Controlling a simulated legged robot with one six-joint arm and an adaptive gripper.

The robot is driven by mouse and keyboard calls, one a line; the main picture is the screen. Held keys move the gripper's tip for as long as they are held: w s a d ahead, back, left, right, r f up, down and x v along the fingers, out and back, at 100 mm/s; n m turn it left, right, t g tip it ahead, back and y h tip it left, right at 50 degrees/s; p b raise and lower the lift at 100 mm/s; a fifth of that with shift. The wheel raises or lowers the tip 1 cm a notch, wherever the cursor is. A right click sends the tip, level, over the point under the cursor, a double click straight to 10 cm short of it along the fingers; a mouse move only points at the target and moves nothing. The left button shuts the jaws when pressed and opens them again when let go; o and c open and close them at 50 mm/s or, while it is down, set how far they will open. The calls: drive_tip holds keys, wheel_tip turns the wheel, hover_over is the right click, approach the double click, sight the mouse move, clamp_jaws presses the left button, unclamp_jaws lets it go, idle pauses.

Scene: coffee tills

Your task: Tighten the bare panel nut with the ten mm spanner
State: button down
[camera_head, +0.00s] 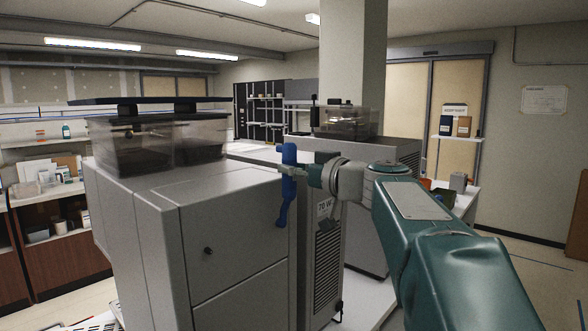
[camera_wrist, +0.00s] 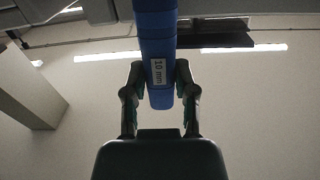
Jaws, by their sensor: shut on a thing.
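A blue spanner (camera_head: 284,208) hangs roughly upright in the head view, in front of the grey machine's right edge. My gripper (camera_head: 290,171) is shut on it near its upper middle. In the wrist view the spanner (camera_wrist: 157,45) carries a white "10 mm" label, and both fingers of my gripper (camera_wrist: 159,84) press its sides. A small dark round fitting (camera_head: 208,250) sits on the grey machine's front panel, left of and below the gripper, apart from the spanner. I cannot tell whether it is the bare panel nut.
The grey machine (camera_head: 235,235) with clear hoppers (camera_head: 150,140) fills the middle left. A second machine (camera_head: 405,152) stands behind my arm. A vented side with a "70 W" label (camera_head: 325,207) is right of the spanner. Floor is free at the far right.

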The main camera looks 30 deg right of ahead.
drive_tip(key=shift+s, duration=0.1)
drive_tip(key=shift+s+d, duration=0.15)
drive_tip(key=shift+s, duration=0.35)
drive_tip(key=v, duration=0.4)
drive_tip(key=shift+s+d, duration=0.1)
drive_tip(key=shift+s, duration=0.05)
idle(0.4)
drive_tip(key=shift+d, duration=0.1)
